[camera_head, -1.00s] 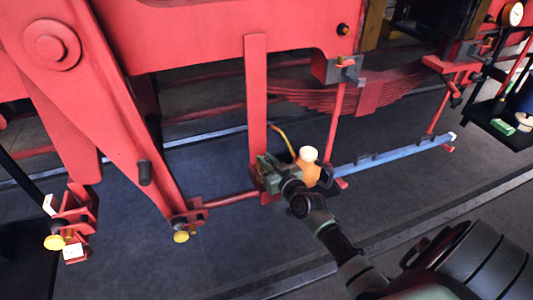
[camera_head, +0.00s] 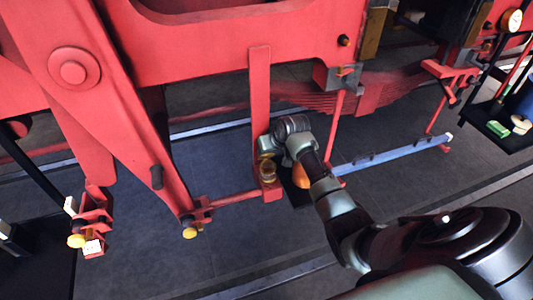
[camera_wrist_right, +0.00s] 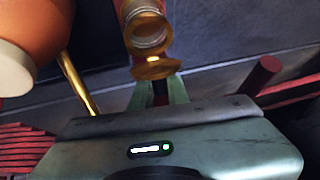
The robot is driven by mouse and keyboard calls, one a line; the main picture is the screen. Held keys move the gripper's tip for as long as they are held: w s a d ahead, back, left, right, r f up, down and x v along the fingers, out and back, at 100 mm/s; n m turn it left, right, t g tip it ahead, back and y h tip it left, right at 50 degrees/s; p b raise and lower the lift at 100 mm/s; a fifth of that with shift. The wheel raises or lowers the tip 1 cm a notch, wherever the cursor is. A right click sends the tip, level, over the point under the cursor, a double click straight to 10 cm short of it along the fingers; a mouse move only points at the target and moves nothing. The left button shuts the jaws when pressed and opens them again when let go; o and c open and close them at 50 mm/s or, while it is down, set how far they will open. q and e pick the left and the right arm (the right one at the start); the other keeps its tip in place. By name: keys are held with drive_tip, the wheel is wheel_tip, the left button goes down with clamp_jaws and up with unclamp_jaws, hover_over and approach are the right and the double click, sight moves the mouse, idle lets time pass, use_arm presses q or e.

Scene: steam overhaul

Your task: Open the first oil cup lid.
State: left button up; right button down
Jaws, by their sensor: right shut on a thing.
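A brass oil cup (camera_head: 267,172) stands on the red bracket at the foot of the vertical red bar. In the right wrist view, the oil cup (camera_wrist_right: 149,33) shows its round threaded mouth uncovered. The brass lid (camera_wrist_right: 157,69) is tilted away from the mouth, on the side nearer my gripper. My right gripper (camera_wrist_right: 160,88) has its green fingers closed around the lid's near edge; the exact contact is partly hidden. In the head view, my right gripper (camera_head: 263,152) is just above and beside the cup. My left gripper is not in view.
An orange can (camera_head: 301,177) stands close by, partly behind my right arm; its cream part (camera_wrist_right: 14,76) shows in the wrist view. A red rod (camera_head: 333,140) rises to the right. Two yellow-capped fittings, left (camera_head: 77,241) and middle (camera_head: 190,232), sit lower left.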

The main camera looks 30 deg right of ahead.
drive_tip(key=shift+w+d+g, duration=0.15)
drive_tip(key=shift+w+g, duration=0.4)
drive_tip(key=shift+g, duration=0.55)
drive_tip(key=c, duration=1.4)
unclamp_jaws()
drive_tip(key=shift+o, duration=0.2)
drive_tip(key=b+v, duration=0.2)
drive_tip(key=v, duration=0.5)
drive_tip(key=shift+d+r, duration=0.2)
drive_tip(key=shift+r, duration=0.2)
